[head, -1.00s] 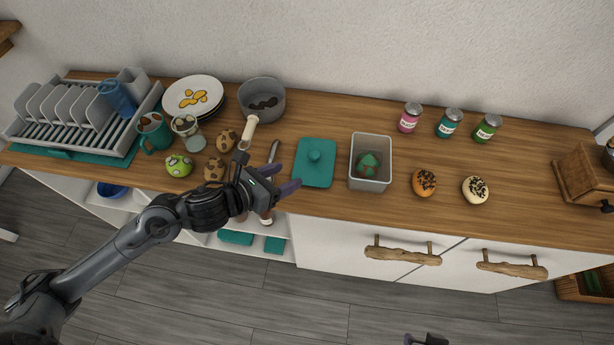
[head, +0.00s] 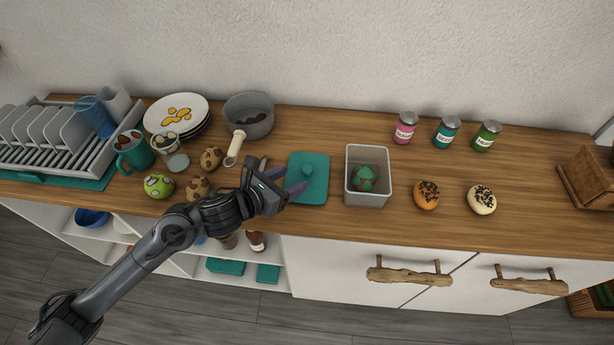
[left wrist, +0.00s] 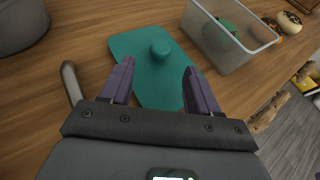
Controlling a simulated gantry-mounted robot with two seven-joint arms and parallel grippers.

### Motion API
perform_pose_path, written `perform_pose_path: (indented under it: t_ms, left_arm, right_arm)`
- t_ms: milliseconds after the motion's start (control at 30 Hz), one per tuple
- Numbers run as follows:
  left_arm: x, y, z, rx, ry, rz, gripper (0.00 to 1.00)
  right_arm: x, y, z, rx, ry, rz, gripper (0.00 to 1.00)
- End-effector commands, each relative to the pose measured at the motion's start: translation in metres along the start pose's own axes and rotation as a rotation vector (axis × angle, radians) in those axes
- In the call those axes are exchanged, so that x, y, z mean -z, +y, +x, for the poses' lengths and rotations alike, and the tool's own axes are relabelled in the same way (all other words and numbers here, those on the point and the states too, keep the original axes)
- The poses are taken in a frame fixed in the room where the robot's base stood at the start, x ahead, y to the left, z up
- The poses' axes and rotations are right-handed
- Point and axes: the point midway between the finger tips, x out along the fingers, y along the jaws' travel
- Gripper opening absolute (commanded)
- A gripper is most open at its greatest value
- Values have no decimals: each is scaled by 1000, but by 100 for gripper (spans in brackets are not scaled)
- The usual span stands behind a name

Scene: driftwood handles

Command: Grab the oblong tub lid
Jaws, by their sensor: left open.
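The oblong tub lid (head: 308,190) is a flat teal rectangle with a round knob on top. It lies on the wooden counter just left of the grey tub. My left gripper (head: 280,178) is open at the lid's left side. In the left wrist view the lid (left wrist: 150,58) lies ahead, its near part between and beyond the two purple fingers of the gripper (left wrist: 160,80). The knob stands past the fingertips, and nothing is held. My right gripper does not show.
The clear grey tub (head: 368,198) holds a green and brown item. A grey pot (head: 249,114) stands behind left, its pale handle toward my gripper. Two donuts (head: 426,195) sit right of the tub. Bare counter lies behind the lid.

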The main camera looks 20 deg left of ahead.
Motion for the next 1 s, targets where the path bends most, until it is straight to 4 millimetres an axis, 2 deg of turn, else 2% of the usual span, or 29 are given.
perform_pose_path:
  t_ms: [400, 700, 767, 1000]
  left_arm:
    - [-2, 0, 46, 0, 0, -2, 61]
    - [-3, 0, 49, 0, 1, 0, 61]
    - [-3, 0, 49, 0, 1, 0, 55]
    - [-3, 1, 49, 0, 1, 0, 18]
  right_arm:
    - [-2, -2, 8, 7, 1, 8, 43]
    - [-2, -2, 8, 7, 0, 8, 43]
    - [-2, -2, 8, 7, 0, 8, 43]
    - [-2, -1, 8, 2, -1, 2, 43]
